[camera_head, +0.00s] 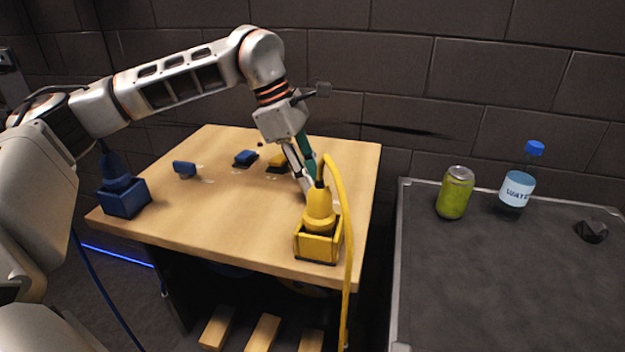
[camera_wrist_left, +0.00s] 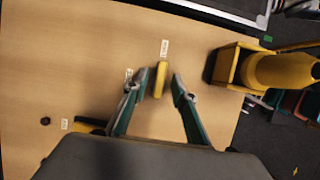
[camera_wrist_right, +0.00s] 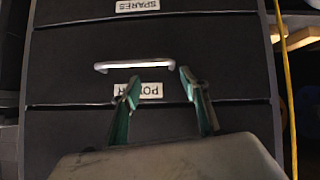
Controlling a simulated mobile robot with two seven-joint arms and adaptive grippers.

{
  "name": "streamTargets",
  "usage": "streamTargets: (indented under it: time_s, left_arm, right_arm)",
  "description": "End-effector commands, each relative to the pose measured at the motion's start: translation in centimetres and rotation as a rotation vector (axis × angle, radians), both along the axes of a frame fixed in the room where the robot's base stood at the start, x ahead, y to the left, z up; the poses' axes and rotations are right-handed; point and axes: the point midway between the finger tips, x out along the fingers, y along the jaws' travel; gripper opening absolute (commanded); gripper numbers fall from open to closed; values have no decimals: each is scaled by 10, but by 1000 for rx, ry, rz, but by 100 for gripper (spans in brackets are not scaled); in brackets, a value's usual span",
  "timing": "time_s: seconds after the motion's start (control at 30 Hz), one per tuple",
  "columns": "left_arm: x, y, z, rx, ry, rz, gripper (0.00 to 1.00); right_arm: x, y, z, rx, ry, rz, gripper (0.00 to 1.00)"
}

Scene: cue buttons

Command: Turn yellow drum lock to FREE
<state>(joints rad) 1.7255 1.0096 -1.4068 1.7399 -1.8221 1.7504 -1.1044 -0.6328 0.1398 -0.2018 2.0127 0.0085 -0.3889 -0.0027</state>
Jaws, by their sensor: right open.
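The yellow drum lock's bar (camera_wrist_left: 160,80) shows in the left wrist view. It stands nearly upright in the picture, its far end toward one small white label (camera_wrist_left: 164,48). A second label (camera_wrist_left: 128,75) is to its left; I cannot read either. My left gripper (camera_wrist_left: 157,82) is open, with one finger on each side of the bar and gaps visible. In the head view the left gripper (camera_head: 302,186) is low over the table and hides the lock. My right gripper (camera_wrist_right: 159,78) is open and empty before a drawer handle (camera_wrist_right: 131,66) in the right wrist view.
A yellow box with a yellow plug (camera_head: 319,208) and hose stands close right of my left gripper. A yellow button (camera_head: 278,162), blue button (camera_head: 246,158), blue knob (camera_head: 184,169) and blue box (camera_head: 124,198) share the wooden table (camera_head: 225,225). A can (camera_head: 455,193) and bottle (camera_head: 518,188) stand right.

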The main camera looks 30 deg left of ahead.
Motion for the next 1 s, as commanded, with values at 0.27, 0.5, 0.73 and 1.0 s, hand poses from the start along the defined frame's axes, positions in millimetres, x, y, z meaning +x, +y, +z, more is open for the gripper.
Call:
streamTargets:
  time_s: [0.27, 0.5, 0.73, 1.0]
  left_arm:
    - [0, -1, -2, 0, 0, 0, 26]
    - [0, -1, -2, 0, 0, 0, 0]
    - [0, -1, -1, 0, 0, 13, 0]
    - [-1, -2, 1, -1, -1, 123, 0]
  right_arm:
    - [8, -1, 5, -1, -15, -1, 45]
    - [5, -2, 3, -2, -9, -2, 45]
    - [0, -2, 3, -1, -2, -2, 45]
    - [1, 0, 14, 9, -5, -4, 45]
